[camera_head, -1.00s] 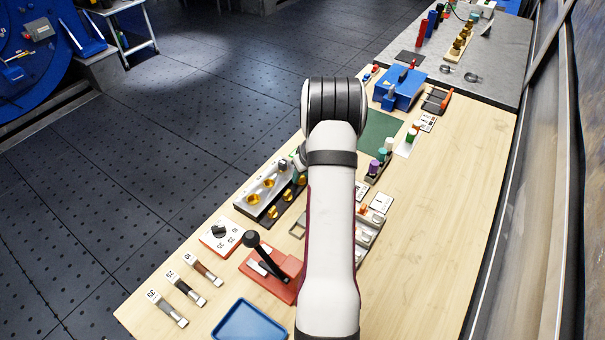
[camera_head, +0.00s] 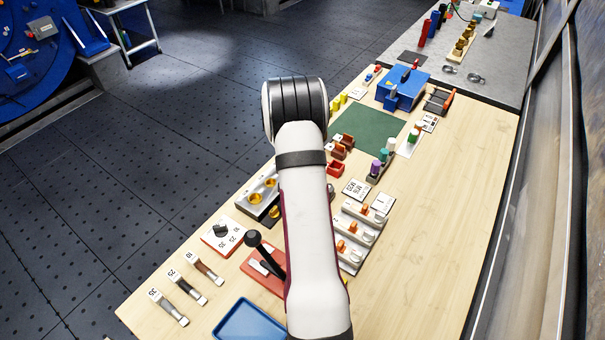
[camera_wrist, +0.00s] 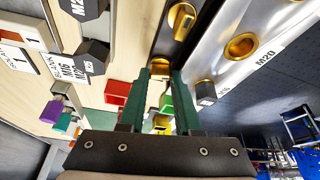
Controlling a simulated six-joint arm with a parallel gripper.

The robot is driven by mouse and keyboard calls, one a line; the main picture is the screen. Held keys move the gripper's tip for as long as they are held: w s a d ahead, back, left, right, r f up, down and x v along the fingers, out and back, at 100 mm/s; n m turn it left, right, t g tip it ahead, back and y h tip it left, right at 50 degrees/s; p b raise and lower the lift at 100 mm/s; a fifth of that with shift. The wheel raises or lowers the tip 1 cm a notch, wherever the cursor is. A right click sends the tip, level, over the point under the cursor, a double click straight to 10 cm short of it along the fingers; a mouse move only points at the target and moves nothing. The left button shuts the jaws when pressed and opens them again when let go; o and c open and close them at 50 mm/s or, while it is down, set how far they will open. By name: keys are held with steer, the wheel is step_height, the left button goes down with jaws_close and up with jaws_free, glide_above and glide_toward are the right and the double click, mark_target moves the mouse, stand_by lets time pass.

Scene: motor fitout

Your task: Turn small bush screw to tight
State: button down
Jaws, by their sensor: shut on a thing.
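In the wrist view my gripper (camera_wrist: 161,75) has its green fingers close together, with a small gold-coloured piece (camera_wrist: 160,67) between the tips. This looks like the small bush screw, though the fingers hide most of it. The metal bush plate (camera_wrist: 218,28) lies beside the fingers. A gold bush (camera_wrist: 242,47) sits in it by the M20 label, and another gold bush (camera_wrist: 181,18) is at the top. In the head view my arm hides the gripper; gold bushes (camera_head: 255,198) show in the plate left of the arm.
A dark hex-headed part (camera_wrist: 205,92) stands close right of the fingers. In the head view, a red block with a black-knobbed lever (camera_head: 254,241), a blue tray (camera_head: 249,322) and grey fixtures (camera_head: 364,235) flank my arm. The table's right side (camera_head: 440,210) is clear.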

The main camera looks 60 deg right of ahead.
steer(key=shift+m+g, duration=0.5)
steer(key=shift+m, duration=0.5)
steer(key=c, duration=0.6)
jaws_free()
steer(key=v, duration=1.5)
steer(key=shift+a+r, duration=0.25)
steer(key=shift+r, duration=0.1)
